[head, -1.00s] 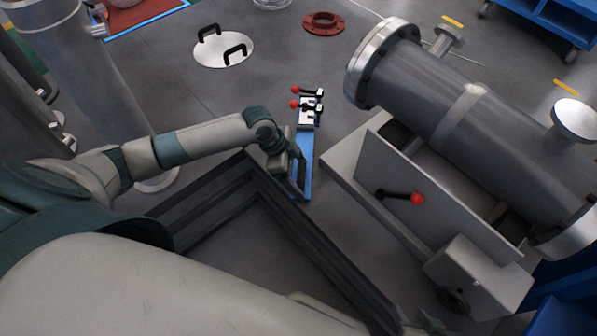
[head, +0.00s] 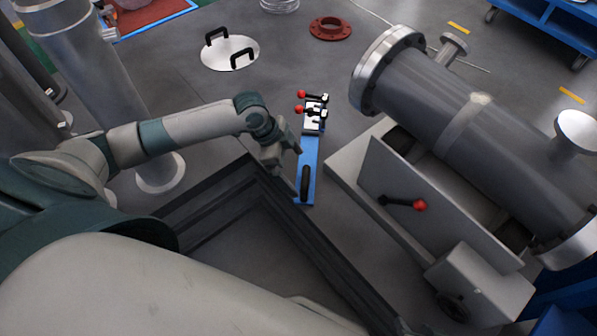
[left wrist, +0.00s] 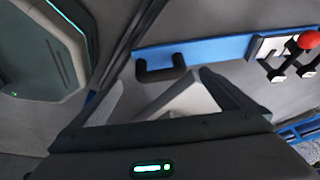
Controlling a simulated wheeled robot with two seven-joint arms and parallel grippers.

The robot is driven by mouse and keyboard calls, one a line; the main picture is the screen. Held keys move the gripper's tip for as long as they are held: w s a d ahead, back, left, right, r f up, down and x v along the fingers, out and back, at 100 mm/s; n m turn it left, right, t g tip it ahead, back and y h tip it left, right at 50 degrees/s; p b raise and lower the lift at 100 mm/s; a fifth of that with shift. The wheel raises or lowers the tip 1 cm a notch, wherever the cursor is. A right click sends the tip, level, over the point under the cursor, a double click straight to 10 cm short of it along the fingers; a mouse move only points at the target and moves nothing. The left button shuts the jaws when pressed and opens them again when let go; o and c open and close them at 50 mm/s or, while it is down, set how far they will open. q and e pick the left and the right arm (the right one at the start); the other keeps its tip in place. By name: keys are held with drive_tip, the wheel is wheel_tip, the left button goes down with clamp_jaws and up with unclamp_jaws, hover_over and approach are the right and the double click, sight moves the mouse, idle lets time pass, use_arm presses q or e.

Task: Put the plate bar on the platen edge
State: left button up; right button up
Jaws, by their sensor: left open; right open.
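The plate bar is a long blue bar (head: 308,152) lying on the grey floor in the head view, with a black handle (head: 305,183) at its near end and red-knobbed clamps (head: 314,108) at its far end. My left gripper (head: 291,172) is just left of the handle. In the left wrist view, its fingers (left wrist: 160,80) are spread and empty, with the bar's handle (left wrist: 160,70) beyond them, apart from both. An upright grey plate (head: 430,212) stands beside the flanged shell (head: 470,120); I cannot tell which edge is the platen edge. My right gripper is out of view.
A dark frame (head: 215,205) with raised walls lies close below my left arm. A white disc with black handles (head: 232,50) and a red flange (head: 331,27) lie on the floor behind. Open floor surrounds the bar's far end.

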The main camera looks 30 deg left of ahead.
use_arm(q)
drive_tip(key=shift+s+a+r, duration=0.1)
drive_tip(key=shift+a+r, duration=0.1)
drive_tip(key=shift+r, duration=0.25)
idle(0.4)
